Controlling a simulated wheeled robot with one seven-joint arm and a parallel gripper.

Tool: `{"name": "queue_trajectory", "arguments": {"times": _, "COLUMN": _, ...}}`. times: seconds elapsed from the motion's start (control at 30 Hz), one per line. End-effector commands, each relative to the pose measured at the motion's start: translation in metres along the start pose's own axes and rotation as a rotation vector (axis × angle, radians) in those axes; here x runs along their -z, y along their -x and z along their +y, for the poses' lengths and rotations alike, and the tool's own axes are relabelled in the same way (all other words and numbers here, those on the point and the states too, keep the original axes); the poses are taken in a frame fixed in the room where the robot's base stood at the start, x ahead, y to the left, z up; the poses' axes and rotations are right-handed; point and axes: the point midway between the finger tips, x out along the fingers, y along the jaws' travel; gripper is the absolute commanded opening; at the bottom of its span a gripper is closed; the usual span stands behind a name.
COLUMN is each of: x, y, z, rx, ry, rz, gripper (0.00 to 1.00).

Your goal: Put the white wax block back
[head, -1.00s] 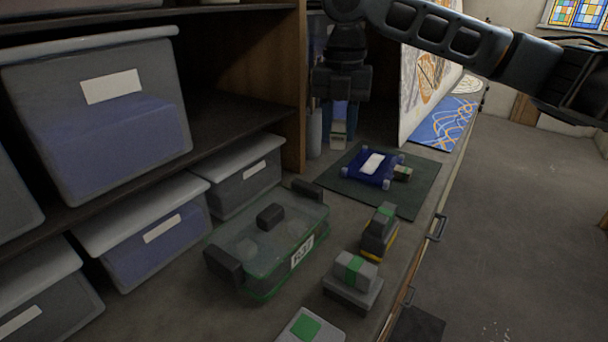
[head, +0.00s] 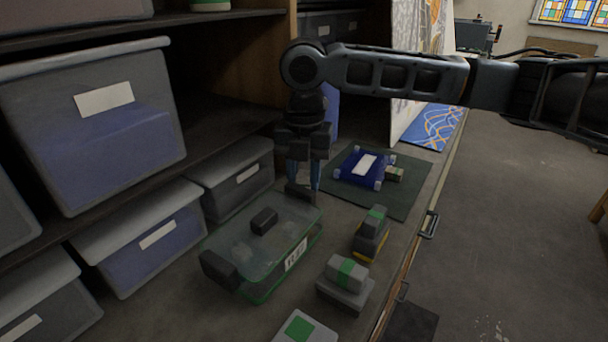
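My gripper (head: 303,184) points down at the far end of a clear lidded box (head: 262,238). Its two blue fingers are apart, and no pale block shows between them. The box's dark far clasp (head: 301,192) is at the fingertips; I cannot tell whether they touch. I cannot be sure which thing is the white wax block. A pale slab with a green square (head: 318,330) lies at the bottom edge. A pale block with a green band (head: 347,271) sits on a grey base, and a smaller green-banded block (head: 375,219) stands on another.
A dark green mat (head: 408,203) holds a blue item with a white top (head: 365,166) and a small block (head: 394,174). Grey bins (head: 125,240) fill the shelves at left. A white panel (head: 410,75) stands at the back. The bench edge runs along the right.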

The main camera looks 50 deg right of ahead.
Motion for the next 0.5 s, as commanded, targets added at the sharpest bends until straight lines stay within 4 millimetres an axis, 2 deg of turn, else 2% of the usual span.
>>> {"name": "queue_trajectory", "arguments": {"times": 0.2, "x": 0.0000, "y": -0.0038, "z": -0.0001, "rx": 0.000, "ry": 0.000, "rz": 0.001, "gripper": 0.03}}
{"name": "queue_trajectory", "arguments": {"times": 0.23, "x": 0.0000, "y": -0.0038, "z": -0.0002, "rx": 0.000, "ry": 0.000, "rz": 0.000, "gripper": 0.35}}
{"name": "queue_trajectory", "arguments": {"times": 0.5, "x": -0.0001, "y": -0.0030, "z": -0.0002, "rx": 0.001, "ry": 0.000, "rz": 0.000, "gripper": 0.59}}
